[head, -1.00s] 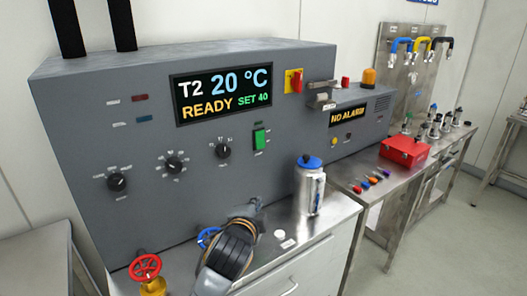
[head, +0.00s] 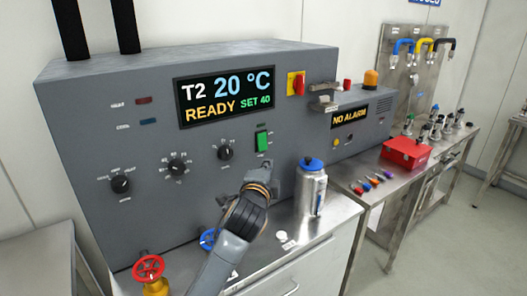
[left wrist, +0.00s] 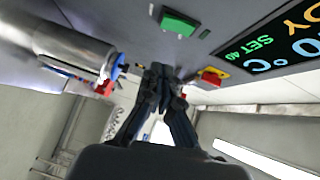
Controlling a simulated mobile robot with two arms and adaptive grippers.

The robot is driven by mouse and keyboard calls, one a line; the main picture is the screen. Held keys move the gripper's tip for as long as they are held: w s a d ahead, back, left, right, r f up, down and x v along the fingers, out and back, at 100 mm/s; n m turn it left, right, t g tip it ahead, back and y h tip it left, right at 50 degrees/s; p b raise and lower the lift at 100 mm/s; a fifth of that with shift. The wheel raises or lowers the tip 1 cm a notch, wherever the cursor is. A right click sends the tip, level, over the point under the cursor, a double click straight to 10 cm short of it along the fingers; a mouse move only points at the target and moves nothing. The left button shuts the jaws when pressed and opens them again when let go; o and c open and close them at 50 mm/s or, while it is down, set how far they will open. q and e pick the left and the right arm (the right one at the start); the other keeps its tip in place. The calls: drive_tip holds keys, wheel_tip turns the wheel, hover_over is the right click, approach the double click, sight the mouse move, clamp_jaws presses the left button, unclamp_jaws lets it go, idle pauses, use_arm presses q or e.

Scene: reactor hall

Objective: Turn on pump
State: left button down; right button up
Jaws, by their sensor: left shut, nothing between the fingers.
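The grey control panel (head: 150,215) carries a green rocker switch (head: 263,141) to the right of three black knobs; its small label is unreadable. The green switch also shows in the left wrist view (left wrist: 179,23), near the top and upside down. My left gripper (head: 262,168) is shut and empty, its tips a little below the green switch in the head view. In the left wrist view the closed fingers (left wrist: 160,78) appear apart from the switch. The display (head: 225,97) reads T2 20 °C, READY, SET 40. My right gripper is out of view.
A steel bottle with blue lid (head: 312,187) stands just right of my left gripper. A blue valve wheel (head: 209,239) is partly behind my arm, and a red one (head: 148,268) is further left. A red-yellow rotary switch (head: 296,84) sits above right.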

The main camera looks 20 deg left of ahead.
use_arm(q)
drive_tip(key=p, duration=0.1)
approach(265, 148)
drive_tip(key=w+d, duration=0.3)
drive_tip(key=w+a, duration=0.1)
drive_tip(key=w+a+p, duration=0.2)
drive_tip(key=shift+a+f, duration=0.25)
drive_tip(key=shift+a, duration=0.05)
drive_tip(key=shift+d, duration=0.1)
drive_tip(key=shift+w+a+f+b, duration=0.15)
drive_tip(key=shift+a+f+b, duration=0.15)
drive_tip(key=shift+b, duration=0.5)
drive_tip(key=shift+r+m+t, duration=0.2)
drive_tip(key=shift+m+t, duration=0.1)
